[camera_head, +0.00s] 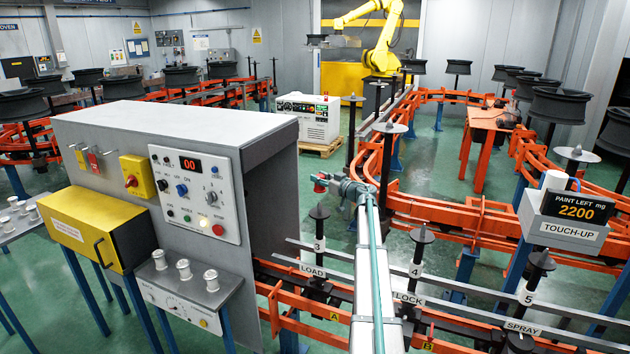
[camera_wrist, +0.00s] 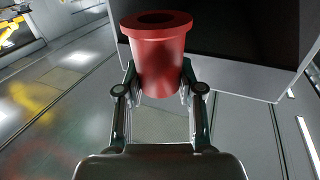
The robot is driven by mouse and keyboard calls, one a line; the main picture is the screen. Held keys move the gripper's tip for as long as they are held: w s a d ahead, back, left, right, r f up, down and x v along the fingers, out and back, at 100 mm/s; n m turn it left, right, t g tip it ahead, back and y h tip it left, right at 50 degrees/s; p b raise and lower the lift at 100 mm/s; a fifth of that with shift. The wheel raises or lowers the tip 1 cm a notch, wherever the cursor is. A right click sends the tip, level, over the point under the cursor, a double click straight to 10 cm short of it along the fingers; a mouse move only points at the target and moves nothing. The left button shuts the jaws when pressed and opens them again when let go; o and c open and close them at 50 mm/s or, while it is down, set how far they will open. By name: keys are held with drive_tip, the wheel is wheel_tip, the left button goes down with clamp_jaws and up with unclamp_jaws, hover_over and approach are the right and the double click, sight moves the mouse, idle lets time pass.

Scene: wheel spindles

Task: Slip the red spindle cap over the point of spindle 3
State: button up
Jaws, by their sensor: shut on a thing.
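The red spindle cap (camera_wrist: 158,62) is held between the fingers of my gripper (camera_wrist: 160,92); its flanged end with a dark opening shows at the top of the wrist view. In the head view the cap (camera_head: 319,186) is a small red shape at the far end of my arm, at the left of my gripper (camera_head: 330,183). Spindle 3 (camera_head: 319,238) is a dark upright with a cone-like top on the rail, by the LOAD label. In the picture the cap appears above spindle 3 and apart from it; the depth between them is unclear. The wrist view does not show spindle 3 recognisably.
A grey control cabinet (camera_head: 180,123) stands left of spindle 3. Spindle 4 (camera_head: 418,255) and spindle 5 (camera_head: 535,275) stand along the rail to the right. A grey bar (camera_head: 470,292) runs along the rail. A TOUCH-UP box (camera_head: 563,232) is at far right.

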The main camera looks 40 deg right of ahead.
sight(323, 189)
drive_tip(key=shift+f, duration=0.2)
drive_tip(key=shift+f+b, duration=1.95)
drive_tip(key=shift+b, duration=0.55)
drive_tip(key=shift+f+p, duration=0.55)
drive_tip(key=shift+f, duration=1)
drive_tip(key=shift+f, duration=1.1)
drive_tip(key=o, duration=1.1)
drive_tip(key=s+d, duration=0.1)
drive_tip(key=s, duration=1.1)
drive_tip(key=shift+d, duration=0.3)
